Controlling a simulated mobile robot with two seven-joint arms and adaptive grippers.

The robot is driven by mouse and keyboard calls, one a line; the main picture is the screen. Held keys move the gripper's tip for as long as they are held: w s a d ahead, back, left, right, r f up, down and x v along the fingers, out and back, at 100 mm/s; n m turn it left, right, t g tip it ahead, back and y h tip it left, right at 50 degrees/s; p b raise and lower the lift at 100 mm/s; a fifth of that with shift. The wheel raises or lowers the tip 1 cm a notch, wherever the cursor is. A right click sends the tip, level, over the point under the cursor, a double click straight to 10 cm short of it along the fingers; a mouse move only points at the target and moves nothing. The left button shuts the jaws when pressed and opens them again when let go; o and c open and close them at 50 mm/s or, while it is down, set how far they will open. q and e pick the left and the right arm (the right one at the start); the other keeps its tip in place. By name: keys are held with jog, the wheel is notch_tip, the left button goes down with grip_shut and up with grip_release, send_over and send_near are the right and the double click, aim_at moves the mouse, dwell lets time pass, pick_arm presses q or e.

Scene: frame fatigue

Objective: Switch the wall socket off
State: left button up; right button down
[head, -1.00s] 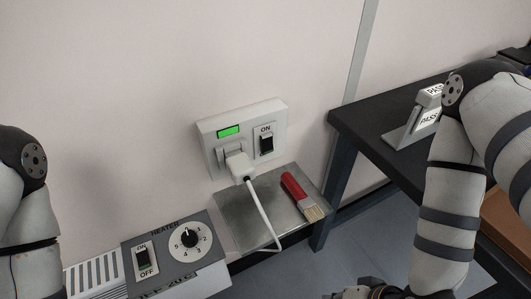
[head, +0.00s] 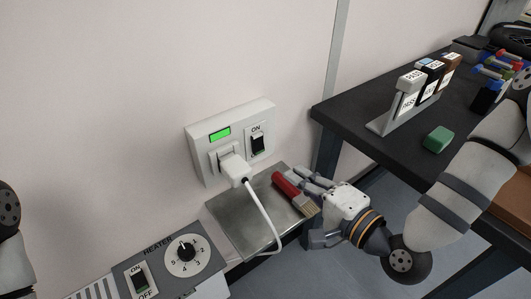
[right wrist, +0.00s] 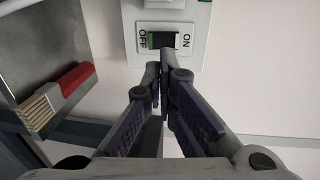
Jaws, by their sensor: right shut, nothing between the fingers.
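The white wall socket (head: 231,137) is on the wall, with a lit green indicator (head: 220,134) and a white plug (head: 234,170) in it. Its dark rocker switch (head: 257,144) has ON above it. In the right wrist view the switch (right wrist: 163,40) lies between OFF on the left and ON on the right, with green showing at its OFF end. My right gripper (head: 303,173) is shut and empty, below and right of the switch, apart from it. Its closed fingertips (right wrist: 158,70) point toward the switch. My left gripper is out of view.
A metal shelf (head: 236,222) under the socket holds a red-handled brush (head: 288,187) beside my right gripper. A white cord hangs from the plug. The heater panel (head: 170,262) is lower left. A dark table (head: 365,139) stands right, with a green block (head: 438,139).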

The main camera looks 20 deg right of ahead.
aim_at(258, 148)
jog(key=x, duration=1.1)
jog(key=shift+b, duration=0.3)
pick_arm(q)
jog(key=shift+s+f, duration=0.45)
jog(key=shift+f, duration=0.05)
